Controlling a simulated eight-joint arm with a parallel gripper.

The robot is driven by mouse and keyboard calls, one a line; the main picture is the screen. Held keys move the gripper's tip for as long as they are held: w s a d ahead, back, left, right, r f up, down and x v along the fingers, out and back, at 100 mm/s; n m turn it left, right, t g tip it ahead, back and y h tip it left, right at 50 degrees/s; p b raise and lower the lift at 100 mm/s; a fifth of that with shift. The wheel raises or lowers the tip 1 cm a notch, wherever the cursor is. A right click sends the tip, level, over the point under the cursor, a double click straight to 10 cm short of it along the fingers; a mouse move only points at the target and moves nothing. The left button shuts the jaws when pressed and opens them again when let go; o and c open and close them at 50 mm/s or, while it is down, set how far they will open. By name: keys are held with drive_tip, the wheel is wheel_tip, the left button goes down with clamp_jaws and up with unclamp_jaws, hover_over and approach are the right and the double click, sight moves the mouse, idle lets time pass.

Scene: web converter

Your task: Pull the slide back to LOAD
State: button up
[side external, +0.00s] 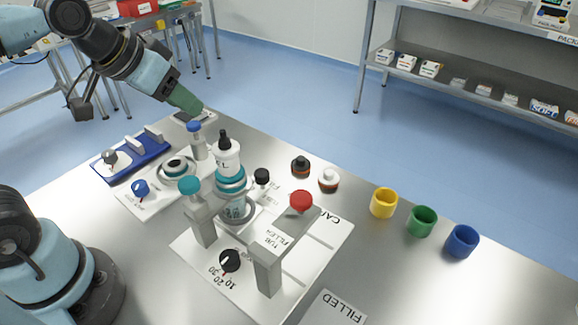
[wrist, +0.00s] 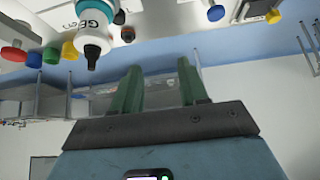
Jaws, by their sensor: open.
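My gripper (side external: 195,106) is at the far left of the table, its green fingers pointing down toward the far edge near a blue-capped post (side external: 195,128). The wrist view shows the fingers (wrist: 158,66) apart with nothing between them. A white and teal bottle (side external: 229,158) stands upright in the middle of the fixture; it also shows in the wrist view (wrist: 93,32). The white filler base (side external: 195,250) carries a teal-knobbed post (side external: 190,187), a red-knobbed post (side external: 301,202) and a black dial (side external: 230,260). I cannot tell which part is the slide, and no LOAD mark is readable.
A blue fixture (side external: 150,160) with white blocks lies at the left. Yellow (side external: 384,203), green (side external: 422,221) and blue (side external: 462,241) cups stand at the right. Two dark-and-light round pieces stand behind the bottle. The table's right front is mostly clear, with a FILLED label.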

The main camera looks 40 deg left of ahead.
drive_tip(key=w+m, duration=0.1)
drive_tip(key=m, duration=0.1)
drive_tip(key=m+g, duration=0.7)
drive_tip(key=m, duration=0.6)
hover_over(264, 173)
wheel_tip(264, 173, down, 17)
drive_tip(key=shift+a, duration=0.15)
drive_tip(key=shift+c, duration=0.3)
clamp_jaws()
